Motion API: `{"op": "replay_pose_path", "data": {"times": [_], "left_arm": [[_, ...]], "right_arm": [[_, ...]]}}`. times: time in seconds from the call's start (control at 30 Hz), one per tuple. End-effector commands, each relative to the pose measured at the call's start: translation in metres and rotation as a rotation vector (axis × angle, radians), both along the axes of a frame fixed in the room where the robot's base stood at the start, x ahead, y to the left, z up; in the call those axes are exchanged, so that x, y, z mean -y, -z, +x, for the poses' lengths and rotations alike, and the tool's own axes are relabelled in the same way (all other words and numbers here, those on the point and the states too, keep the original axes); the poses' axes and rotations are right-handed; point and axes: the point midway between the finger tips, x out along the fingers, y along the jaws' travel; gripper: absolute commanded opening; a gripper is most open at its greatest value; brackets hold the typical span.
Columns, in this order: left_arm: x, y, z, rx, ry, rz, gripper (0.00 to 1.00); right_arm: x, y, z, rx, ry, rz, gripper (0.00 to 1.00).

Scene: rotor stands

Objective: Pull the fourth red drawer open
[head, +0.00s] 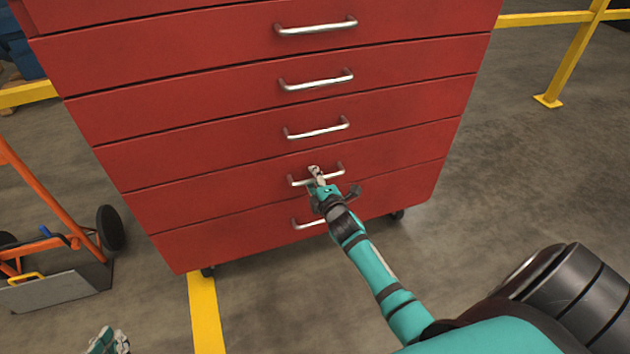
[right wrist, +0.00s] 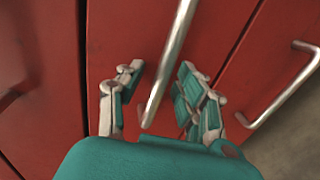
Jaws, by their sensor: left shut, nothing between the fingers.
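A red drawer cabinet (head: 270,50) with a stack of drawers fills the upper middle of the head view. All visible drawers look closed. The fourth red drawer from the top in view (head: 230,192) has a silver bar handle (head: 299,181). My right gripper (head: 315,172) is at this handle, covering its middle. In the right wrist view, the fingers of my right gripper (right wrist: 160,95) are open, with the handle (right wrist: 170,60) passing between them and a gap to either side. My left gripper (head: 108,342) is shut and empty, low at the left edge over the floor, far from the cabinet.
The lowest drawer's handle (head: 308,224) lies just below my right gripper. An orange hand truck (head: 45,190) stands left of the cabinet. Yellow railing (head: 570,50) is at the back right. The floor right of the cabinet (head: 530,170) is clear.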

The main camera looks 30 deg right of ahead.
Motion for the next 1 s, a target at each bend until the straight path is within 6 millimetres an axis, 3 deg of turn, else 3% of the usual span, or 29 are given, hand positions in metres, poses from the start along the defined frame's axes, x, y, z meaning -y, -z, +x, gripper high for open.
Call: {"op": "replay_pose_path", "data": {"times": [0.27,0.57,1.0], "left_arm": [[0.0005,-0.0014,0.0010,0.008,0.001,-0.002,0.00],[0.0006,-0.0010,0.0008,0.007,0.001,-0.002,0.00],[0.0006,-0.0007,0.0006,0.005,0.001,-0.001,0.00]], "right_arm": [[0.0001,-0.0001,0.0010,0.000,0.000,0.000,0.36],[0.0001,-0.0001,0.0008,0.000,0.000,0.000,0.00],[0.0000,0.0001,0.0007,0.000,0.000,0.000,0.00]]}}
